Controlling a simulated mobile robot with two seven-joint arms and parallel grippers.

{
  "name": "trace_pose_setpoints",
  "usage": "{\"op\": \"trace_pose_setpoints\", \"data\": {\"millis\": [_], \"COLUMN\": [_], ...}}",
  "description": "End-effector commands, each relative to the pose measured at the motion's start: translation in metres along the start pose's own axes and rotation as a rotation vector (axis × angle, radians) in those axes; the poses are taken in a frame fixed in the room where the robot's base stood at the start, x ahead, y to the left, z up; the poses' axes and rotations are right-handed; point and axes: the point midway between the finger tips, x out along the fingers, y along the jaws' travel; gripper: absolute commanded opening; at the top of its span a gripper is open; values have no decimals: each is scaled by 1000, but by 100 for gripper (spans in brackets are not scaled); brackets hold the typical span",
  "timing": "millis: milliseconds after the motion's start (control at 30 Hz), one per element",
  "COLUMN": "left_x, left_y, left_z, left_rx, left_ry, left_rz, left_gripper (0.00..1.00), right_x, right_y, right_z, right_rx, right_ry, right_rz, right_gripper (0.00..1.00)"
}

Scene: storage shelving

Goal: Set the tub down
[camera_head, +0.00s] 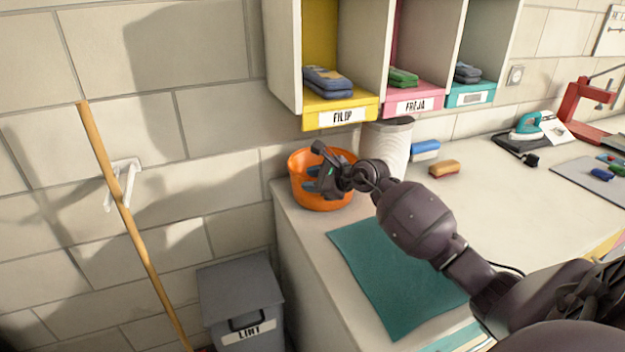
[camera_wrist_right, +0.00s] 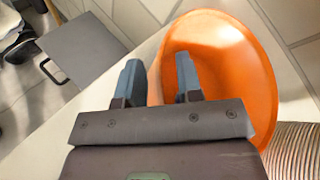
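The orange tub (camera_head: 325,200) stands upright on the worktop (camera_head: 300,225), at its back left corner near the wall. My right gripper (camera_head: 311,178) is over the tub in the head view. In the right wrist view, its two blue-grey fingers (camera_wrist_right: 160,80) are spread apart. One finger lies outside the tub's left edge and the other over its inside, with the orange rim (camera_wrist_right: 157,75) between them. I see a gap between the fingers, and they do not look closed on the rim. The tub looks empty where its inside shows. My left gripper is not in view.
A ribbed pale cylinder (camera_head: 390,140) stands right behind the tub. Labelled cubbies (camera_head: 340,118) hang above. A teal mat (camera_head: 390,275) lies in front, and a brush (camera_head: 444,168) lies to the right. A grey bin (camera_head: 240,290) and a wooden pole (camera_head: 125,215) are left of the worktop.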

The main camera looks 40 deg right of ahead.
Motion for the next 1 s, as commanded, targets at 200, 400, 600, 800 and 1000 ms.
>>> {"op": "trace_pose_setpoints", "data": {"millis": [200,400,600,800,1000], "left_x": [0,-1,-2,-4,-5], "left_y": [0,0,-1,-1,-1], "left_z": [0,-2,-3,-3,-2], "left_rx": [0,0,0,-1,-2], "left_ry": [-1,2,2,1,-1], "left_rz": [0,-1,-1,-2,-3], "left_gripper": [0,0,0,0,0], "right_x": [0,-5,-36,-75,-105], "right_y": [0,-3,-2,-2,-2], "right_z": [0,3,2,2,2], "right_rx": [0,-1,-3,-3,-1], "right_ry": [0,0,2,2,1], "right_rz": [0,-2,-2,0,0], "right_gripper": [36,36,36,36,36]}}
